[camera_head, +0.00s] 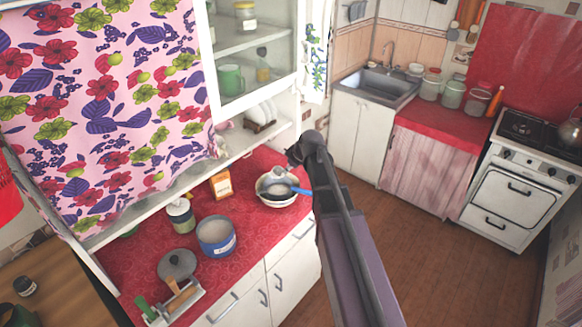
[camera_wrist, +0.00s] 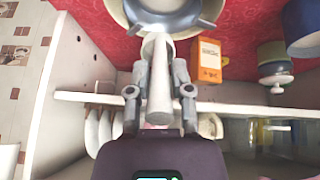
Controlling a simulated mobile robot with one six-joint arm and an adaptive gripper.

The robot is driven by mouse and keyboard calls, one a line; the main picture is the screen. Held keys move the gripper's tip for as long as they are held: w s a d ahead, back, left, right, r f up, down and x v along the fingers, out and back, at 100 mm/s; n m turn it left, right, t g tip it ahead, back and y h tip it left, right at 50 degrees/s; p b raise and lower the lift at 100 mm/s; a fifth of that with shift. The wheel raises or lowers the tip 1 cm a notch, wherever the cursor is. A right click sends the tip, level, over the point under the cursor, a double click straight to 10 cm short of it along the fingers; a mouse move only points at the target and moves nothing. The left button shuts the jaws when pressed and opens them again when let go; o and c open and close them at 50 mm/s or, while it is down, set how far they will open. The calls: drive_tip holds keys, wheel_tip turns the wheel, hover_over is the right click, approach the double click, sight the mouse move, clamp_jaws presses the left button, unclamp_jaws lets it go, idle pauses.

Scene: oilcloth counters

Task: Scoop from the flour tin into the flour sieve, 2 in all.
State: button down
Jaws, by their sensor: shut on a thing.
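My gripper (camera_wrist: 158,78) is shut on the pale handle of a scoop (camera_wrist: 157,50), seen in the wrist view. In the head view my gripper (camera_head: 294,155) is just above and behind this bowl (camera_head: 284,203). A sieve with a blue handle (camera_head: 301,190) rests in or on the bowl; the scoop's head partly covers it. The blue tin (camera_head: 217,240), apparently the flour tin, stands open to the left of the bowl. I cannot tell what the scoop contains.
An orange packet (camera_head: 221,184) and a green-banded jar (camera_head: 180,216) stand behind the tin. A grey lid (camera_head: 177,263) and a tray with wooden-handled tools (camera_head: 182,303) lie at the front left. A shelf (camera_head: 160,195) overhangs the counter's back. Some red counter (camera_head: 254,228) between tin and bowl is bare.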

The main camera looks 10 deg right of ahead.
drive_tip(key=w+r+g+p, duration=0.1)
drive_tip(key=w+a+r+g+h+p, duration=0.1)
drive_tip(key=p, duration=0.1)
drive_tip(key=w+r+g+h+p, duration=0.1)
drive_tip(key=p, duration=0.1)
drive_tip(key=shift+a+r+g, duration=0.3)
drive_tip(key=shift+g, duration=0.1)
drive_tip(key=shift+w+a+r+g+h+p, duration=0.25)
drive_tip(key=shift+r+g+h+p, duration=0.1)
drive_tip(key=shift+g+h+p, duration=0.25)
drive_tip(key=shift+s, duration=0.1)
